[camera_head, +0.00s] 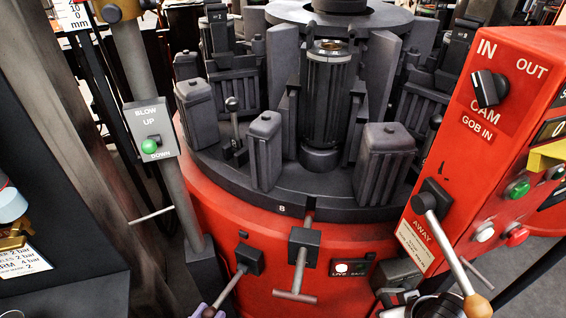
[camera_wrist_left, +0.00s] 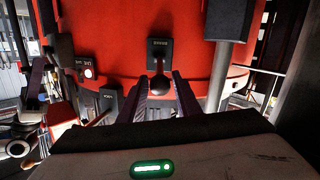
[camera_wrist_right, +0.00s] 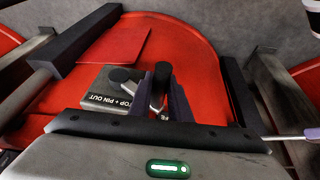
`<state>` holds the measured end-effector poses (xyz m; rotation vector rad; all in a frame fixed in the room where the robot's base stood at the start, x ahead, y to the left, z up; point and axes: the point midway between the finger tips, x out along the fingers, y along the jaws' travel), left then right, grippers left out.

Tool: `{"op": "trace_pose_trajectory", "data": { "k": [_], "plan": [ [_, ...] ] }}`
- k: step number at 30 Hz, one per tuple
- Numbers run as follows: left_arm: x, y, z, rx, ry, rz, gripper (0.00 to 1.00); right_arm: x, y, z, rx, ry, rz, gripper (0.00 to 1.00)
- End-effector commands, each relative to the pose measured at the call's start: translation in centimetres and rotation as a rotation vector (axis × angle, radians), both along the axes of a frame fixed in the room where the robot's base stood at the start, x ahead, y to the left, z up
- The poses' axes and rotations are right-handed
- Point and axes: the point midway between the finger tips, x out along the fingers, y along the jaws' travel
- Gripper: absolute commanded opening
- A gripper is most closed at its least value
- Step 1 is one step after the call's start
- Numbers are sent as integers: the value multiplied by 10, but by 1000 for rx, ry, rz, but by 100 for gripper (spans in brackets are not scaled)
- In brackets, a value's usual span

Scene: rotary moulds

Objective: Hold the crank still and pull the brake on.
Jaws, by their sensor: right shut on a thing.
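The brake lever (camera_head: 238,279) comes out of a dark block low on the red drum's front and ends in a dark round knob. In the left wrist view the brake's dark knob (camera_wrist_left: 159,86) sits between the fingers of my left gripper (camera_wrist_left: 160,88). This gripper is open, with a finger on either side; I cannot tell whether either touches. My right gripper (camera_wrist_right: 160,92) is shut on a black upright grip (camera_wrist_right: 162,72), which looks like the crank's handle. Its fingers hide the lower part of the grip. The rest of the crank is hard to make out.
A T-handle (camera_head: 295,296) and a live/safe switch plate (camera_head: 351,268) are right of the brake. A red control box (camera_head: 480,150) with a long lever (camera_head: 447,245) stands at the right. A grey post (camera_head: 175,195) rises left of the drum. A "stop + pin out" plate (camera_wrist_right: 107,90) lies beside my right gripper.

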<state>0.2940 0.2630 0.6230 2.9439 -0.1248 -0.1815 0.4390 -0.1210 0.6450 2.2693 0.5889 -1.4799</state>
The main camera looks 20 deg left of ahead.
Motion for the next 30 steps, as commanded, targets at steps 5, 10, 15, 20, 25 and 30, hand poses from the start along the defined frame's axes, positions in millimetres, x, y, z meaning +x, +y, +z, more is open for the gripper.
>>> {"op": "trace_pose_trajectory", "data": {
  "k": [5, 10, 15, 20, 25, 30],
  "plan": [
    [-25, 2, 3, 0, 0, 0, 30, -2, -1, -2, -4, 6, -1, 0],
    [-31, 3, 4, 0, -1, -1, 30, -2, -1, -2, -4, 6, -1, 0],
    [-32, 3, 4, 0, -1, -1, 30, -2, -1, -2, -4, 6, -1, 0],
    [-31, 3, 4, 0, -1, -1, 30, -2, -1, -2, -3, 6, -1, 0],
    [-31, 3, 4, 0, -1, -1, 30, -2, -1, -2, -3, 6, -1, 0],
    [-31, 3, 4, 0, -1, -1, 30, -2, -1, -1, -3, 4, 0, 39]
  ]
}}
